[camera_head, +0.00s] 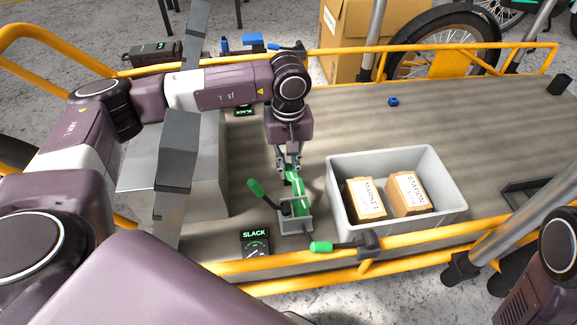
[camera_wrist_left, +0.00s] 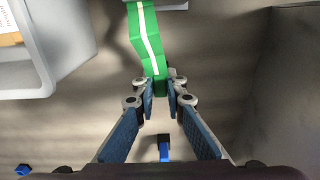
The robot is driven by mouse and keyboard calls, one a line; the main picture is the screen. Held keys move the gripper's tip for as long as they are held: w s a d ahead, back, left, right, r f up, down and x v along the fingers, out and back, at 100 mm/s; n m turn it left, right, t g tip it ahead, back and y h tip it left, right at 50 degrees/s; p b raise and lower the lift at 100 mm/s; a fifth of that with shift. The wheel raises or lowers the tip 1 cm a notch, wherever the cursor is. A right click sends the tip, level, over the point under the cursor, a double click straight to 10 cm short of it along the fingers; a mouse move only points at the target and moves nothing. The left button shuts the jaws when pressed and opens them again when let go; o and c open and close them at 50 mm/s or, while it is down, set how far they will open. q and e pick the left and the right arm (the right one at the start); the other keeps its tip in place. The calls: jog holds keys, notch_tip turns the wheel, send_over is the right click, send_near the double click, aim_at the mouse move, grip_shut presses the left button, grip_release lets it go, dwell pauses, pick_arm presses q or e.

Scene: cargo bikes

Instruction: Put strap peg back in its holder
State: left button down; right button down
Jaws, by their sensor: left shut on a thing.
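My left gripper (camera_head: 291,165) points down over the cargo deck and is shut on the end of a green strap (camera_head: 299,194) with a white stripe. The strap also shows between the fingers in the left wrist view (camera_wrist_left: 147,42). It runs from the fingers to a grey bracket (camera_head: 296,224) near the front rail. A small blue piece on a dark base (camera_wrist_left: 165,150) shows beyond the fingers in the left wrist view. Another small blue piece (camera_head: 393,101) lies on the deck to the right. I cannot tell which piece is the strap peg. My right gripper is out of view.
A grey bin (camera_head: 338,178) with two labelled boxes stands right of the gripper. A large grey block (camera_head: 205,165) stands left. Two green-handled levers (camera_head: 257,189) (camera_head: 323,247) and a SLACK gauge (camera_head: 255,242) sit near the front yellow rail (camera_head: 410,238). The deck behind the bin is mostly clear.

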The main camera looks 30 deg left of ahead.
pick_arm(q)
jog(key=c, duration=1.9)
grip_release()
notch_tip(320, 180, up, 12)
